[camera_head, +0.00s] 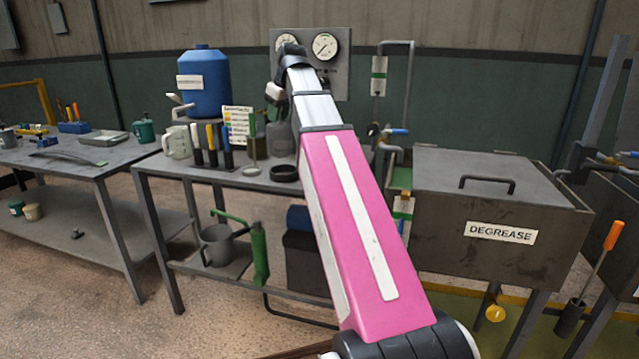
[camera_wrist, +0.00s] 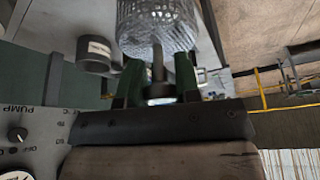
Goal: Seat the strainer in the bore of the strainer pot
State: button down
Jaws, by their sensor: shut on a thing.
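The strainer (camera_wrist: 158,28) is a clear-grey mesh basket on a dark stem, at the top of the wrist view, which is upside down. My gripper (camera_wrist: 158,85) has its green fingers shut on the stem's end, so the basket hangs below it.
A gauge panel (camera_head: 312,62) stands behind. The degrease tank (camera_head: 495,215) is on the right. Pipes with valves (camera_head: 400,132) rise between them.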

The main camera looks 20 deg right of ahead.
jog(key=w+d, duration=0.3)
jog(key=d, duration=0.6)
jog(key=w+d, duration=0.2)
jog(key=d, duration=0.7)
notch_tip(320, 180, down, 19)
jog(key=shift+w+r, duration=0.2)
jog(key=c, duration=0.8)
grip_release()
jog(key=shift+f, duration=0.15)
jog(key=shift+v, duration=6.15)
